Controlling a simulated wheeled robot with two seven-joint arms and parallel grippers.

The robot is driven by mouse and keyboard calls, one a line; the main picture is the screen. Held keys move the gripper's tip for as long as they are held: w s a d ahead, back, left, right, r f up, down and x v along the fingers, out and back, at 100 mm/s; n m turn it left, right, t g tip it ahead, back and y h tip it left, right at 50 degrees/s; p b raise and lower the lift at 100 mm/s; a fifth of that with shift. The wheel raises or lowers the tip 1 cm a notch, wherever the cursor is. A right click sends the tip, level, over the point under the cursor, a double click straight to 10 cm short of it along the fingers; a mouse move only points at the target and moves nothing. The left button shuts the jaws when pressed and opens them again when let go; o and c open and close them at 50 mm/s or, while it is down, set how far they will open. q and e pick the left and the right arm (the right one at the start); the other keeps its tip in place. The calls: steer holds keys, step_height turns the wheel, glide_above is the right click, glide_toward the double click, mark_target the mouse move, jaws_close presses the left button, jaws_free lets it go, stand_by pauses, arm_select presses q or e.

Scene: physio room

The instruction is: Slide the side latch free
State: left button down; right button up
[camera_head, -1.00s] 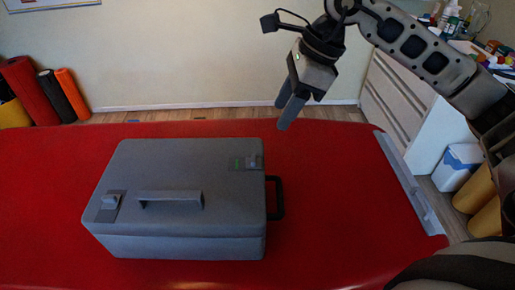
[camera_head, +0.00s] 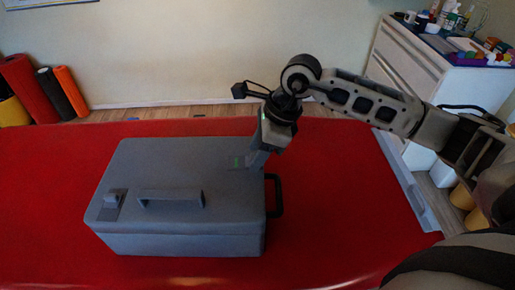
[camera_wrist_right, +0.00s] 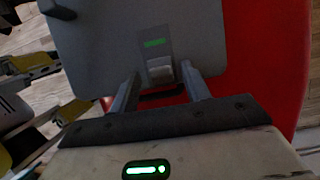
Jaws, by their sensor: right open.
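A grey case (camera_head: 180,225) lies on the red table top. A side latch (camera_wrist_right: 160,70) with a grey knob and a green strip sits on its lid near the right edge; in the head view my gripper partly hides it. My right gripper (camera_wrist_right: 160,74) is open, with one finger on each side of the knob. Whether the fingers touch it, I cannot tell. In the head view the right gripper (camera_head: 253,166) reaches down to the lid's right end. A second latch (camera_head: 112,199) is at the lid's left end. My left gripper is not in view.
A lid handle (camera_head: 170,199) stands up from the case. A black side handle (camera_head: 277,195) sticks out at its right. The red table (camera_head: 340,215) is clear right of the case. A white cabinet (camera_head: 405,85) stands at the back right.

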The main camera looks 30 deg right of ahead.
jaws_close()
steer(key=shift+w+a+b, duration=0.3)
steer(key=shift+w+a, duration=0.05)
steer(key=shift+a, duration=0.3)
steer(key=shift+w+a+b, duration=0.3)
steer(key=shift+w+a, duration=0.05)
steer(key=shift+a, duration=0.3)
jaws_free()
steer(key=shift+d+r, duration=0.1)
steer(key=shift+r, duration=0.05)
steer(key=b+v, duration=0.1)
steer(key=v, duration=1.4)
steer(key=shift+s+d+r, duration=0.2)
steer(key=shift+r, duration=0.1)
